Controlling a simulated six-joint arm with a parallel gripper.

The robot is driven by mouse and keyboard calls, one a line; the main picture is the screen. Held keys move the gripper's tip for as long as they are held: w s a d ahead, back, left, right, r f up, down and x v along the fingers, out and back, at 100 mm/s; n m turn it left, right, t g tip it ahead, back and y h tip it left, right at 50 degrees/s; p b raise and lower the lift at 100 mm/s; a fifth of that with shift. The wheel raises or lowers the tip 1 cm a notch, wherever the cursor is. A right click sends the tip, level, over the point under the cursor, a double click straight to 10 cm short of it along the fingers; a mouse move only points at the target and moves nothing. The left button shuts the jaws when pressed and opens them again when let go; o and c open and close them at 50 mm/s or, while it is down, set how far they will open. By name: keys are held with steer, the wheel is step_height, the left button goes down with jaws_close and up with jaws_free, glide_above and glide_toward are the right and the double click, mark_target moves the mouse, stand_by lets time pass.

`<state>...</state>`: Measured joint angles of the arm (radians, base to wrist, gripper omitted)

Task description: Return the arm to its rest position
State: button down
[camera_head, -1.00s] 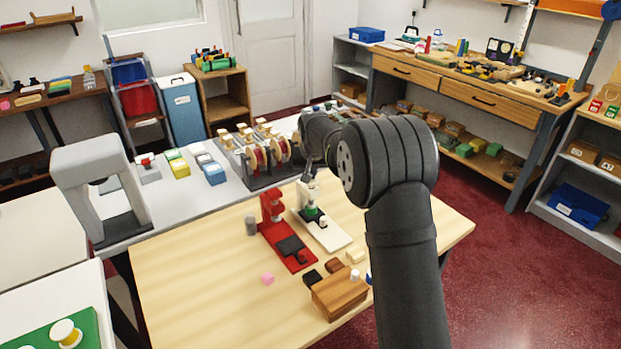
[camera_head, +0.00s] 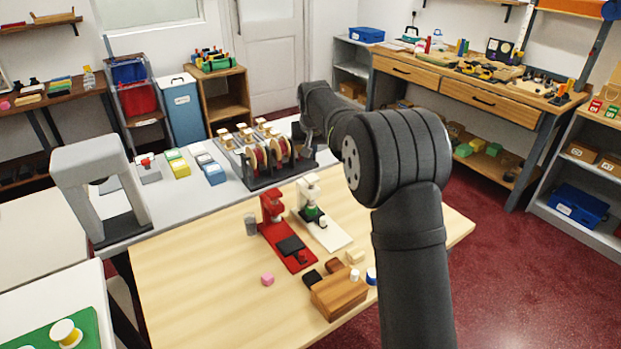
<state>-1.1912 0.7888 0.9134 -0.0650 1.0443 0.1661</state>
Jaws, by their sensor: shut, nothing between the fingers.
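My dark grey arm rises from the bottom right of the head view, and its forearm reaches away over the counter. My gripper (camera_head: 307,147) is small and partly hidden at the far end of the arm. It is shut and empty, pointing down near the right end of the rack of red spools (camera_head: 268,163). It is above and behind the white stamp press (camera_head: 312,212).
A grey arch (camera_head: 97,190) stands at the left. The table's front left is clear.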

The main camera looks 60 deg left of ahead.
mark_target(311, 176)
stand_by(0.3)
steer(key=shift+f, duration=3.4)
